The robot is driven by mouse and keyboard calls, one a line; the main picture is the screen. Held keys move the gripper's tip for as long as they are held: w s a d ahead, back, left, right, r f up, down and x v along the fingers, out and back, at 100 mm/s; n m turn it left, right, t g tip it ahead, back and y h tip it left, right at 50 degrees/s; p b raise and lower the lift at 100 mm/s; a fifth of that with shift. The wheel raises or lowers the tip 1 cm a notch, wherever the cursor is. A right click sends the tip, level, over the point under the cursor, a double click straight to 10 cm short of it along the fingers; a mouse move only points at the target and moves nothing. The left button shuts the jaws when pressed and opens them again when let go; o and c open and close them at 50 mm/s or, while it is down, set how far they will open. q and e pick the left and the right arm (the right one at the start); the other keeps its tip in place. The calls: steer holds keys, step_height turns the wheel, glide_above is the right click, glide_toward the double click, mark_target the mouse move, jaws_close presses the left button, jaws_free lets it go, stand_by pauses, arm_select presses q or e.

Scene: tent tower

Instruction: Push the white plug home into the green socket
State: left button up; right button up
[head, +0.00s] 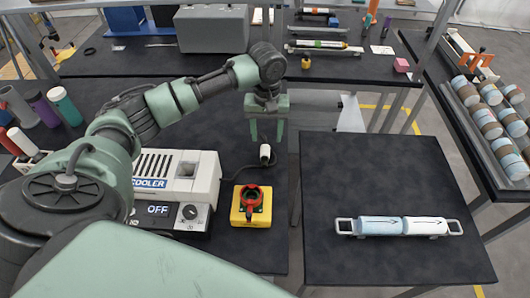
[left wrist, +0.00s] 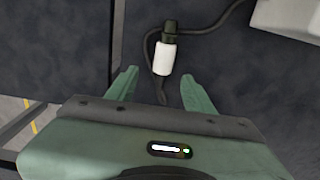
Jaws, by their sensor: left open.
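The white plug (head: 265,152) lies on the dark table with a black cable running from it toward the cooler. In the left wrist view the plug (left wrist: 164,58) has a white body and a dark end, and lies just beyond the fingertips, roughly in line with the gap. My left gripper (head: 267,138) points down, open and empty, above and behind the plug. A yellow box (head: 240,216) with a red round fitting (head: 251,196) stands nearer me; its inside looks dark. I cannot make out a clearly green socket. My right gripper is not in view.
A white cooler unit (head: 175,185) reading OFF stands left of the yellow box. A gap divides the tables. Several bottles stand at far left, and a grey case (head: 212,28) at the back.

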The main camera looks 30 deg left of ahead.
mark_target(265, 146)
arm_select(q)
steer(key=f, duration=0.3)
steer(key=f+p, duration=0.1)
steer(key=f, duration=0.1)
steer(key=shift+s+a, duration=0.15)
steer(key=shift+s, duration=0.1)
jaws_close()
steer(key=shift+r, duration=0.15)
